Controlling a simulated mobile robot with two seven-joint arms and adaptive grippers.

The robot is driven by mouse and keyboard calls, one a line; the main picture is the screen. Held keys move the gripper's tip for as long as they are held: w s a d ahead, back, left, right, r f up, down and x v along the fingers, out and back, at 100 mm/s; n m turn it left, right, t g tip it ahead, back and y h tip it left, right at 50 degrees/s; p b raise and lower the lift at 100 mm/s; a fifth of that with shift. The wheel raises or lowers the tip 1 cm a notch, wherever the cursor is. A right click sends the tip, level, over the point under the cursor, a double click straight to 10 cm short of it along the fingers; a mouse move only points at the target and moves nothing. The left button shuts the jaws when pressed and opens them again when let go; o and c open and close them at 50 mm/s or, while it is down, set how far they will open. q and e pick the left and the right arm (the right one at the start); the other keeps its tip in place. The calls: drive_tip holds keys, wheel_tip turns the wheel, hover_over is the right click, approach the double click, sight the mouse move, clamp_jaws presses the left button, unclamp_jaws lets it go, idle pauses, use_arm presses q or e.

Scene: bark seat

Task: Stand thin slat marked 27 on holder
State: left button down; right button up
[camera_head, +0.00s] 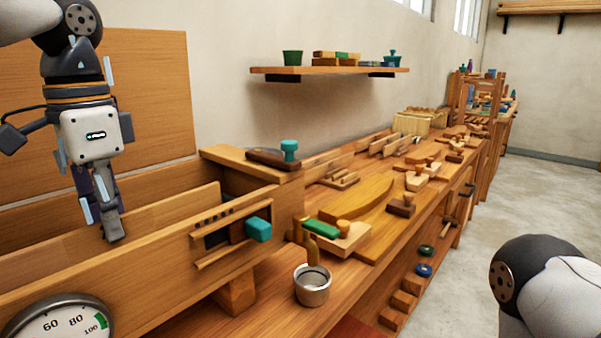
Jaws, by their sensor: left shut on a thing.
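My left gripper (108,212) points down into a long wooden trough (150,262) at the left, with its fingertips between the trough's walls. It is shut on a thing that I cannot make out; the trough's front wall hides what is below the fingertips. No number 27 is readable anywhere, so I cannot tell which piece is the marked slat. I cannot tell which piece is the holder either. My right gripper is out of view; only part of my right arm shows at the lower right.
A round gauge (60,322) is at the lower left. A teal block (258,229) sticks out of the trough's front. A metal cup (312,286) stands on the bench (345,284). Planes and wooden pieces crowd the bench beyond. The floor (525,190) at right is clear.

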use_arm(q)
wheel_tip(320, 180, up, 10)
idle(0.8)
idle(0.3)
